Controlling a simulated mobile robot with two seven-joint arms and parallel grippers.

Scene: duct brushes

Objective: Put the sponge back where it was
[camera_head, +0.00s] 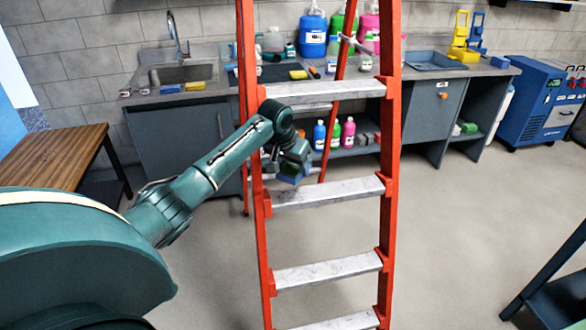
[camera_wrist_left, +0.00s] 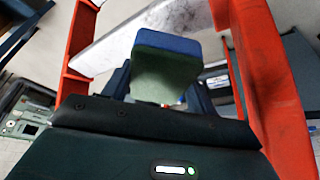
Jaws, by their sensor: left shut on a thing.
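A sponge with a blue layer and a green layer (camera_wrist_left: 166,72) is held in my left gripper (camera_wrist_left: 160,100). In the head view the left gripper (camera_head: 294,166) is at the orange ladder (camera_head: 253,150), near its left rail and just above a step. Only a small blue part of the sponge (camera_head: 289,180) shows below the fingers there. In the left wrist view the sponge is in front of a pale ladder step (camera_wrist_left: 150,25), between the rails; I cannot tell whether it touches the step. My right gripper is not in view.
Behind the ladder is a counter with a sink (camera_head: 184,72), several sponges, including a yellow one (camera_head: 298,75), and bottles. More bottles (camera_head: 334,135) stand on a lower shelf. A wooden table (camera_head: 50,150) is at the left.

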